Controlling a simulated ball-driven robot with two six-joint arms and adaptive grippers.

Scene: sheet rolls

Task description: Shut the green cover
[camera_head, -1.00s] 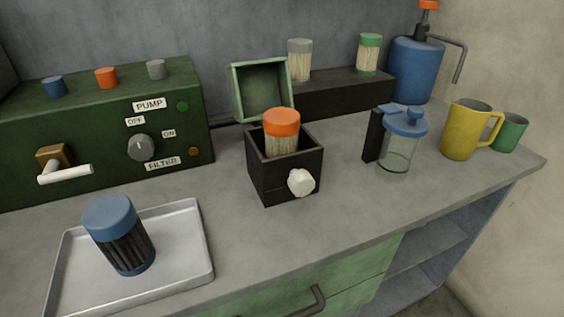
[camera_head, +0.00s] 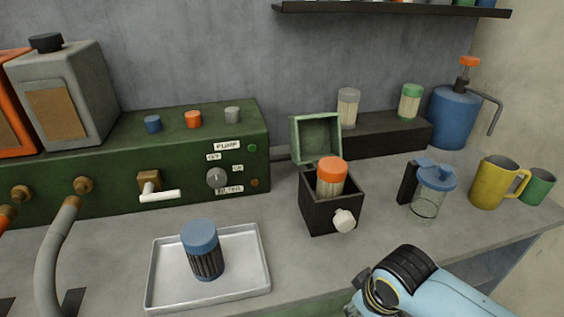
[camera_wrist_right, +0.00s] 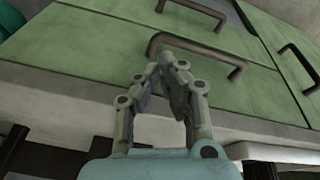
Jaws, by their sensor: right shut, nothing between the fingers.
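A white knob (camera_head: 344,220) sits on the box's front. In the right wrist view my right gripper (camera_wrist_right: 160,62) is shut and empty, in front of the green drawer fronts. In the head view my right arm shows at the lower right, below the box and apart from it; its fingers are out of frame. My left gripper is not in view.
A metal tray (camera_head: 250,278) with a blue-capped jar (camera_head: 203,252) lies left of the box. A lidded glass jug (camera_head: 427,204) and yellow mug (camera_head: 489,184) stand to the right. A dark ledge (camera_head: 385,138) and green panel (camera_head: 235,134) lie behind. Bench between box and jug is clear.

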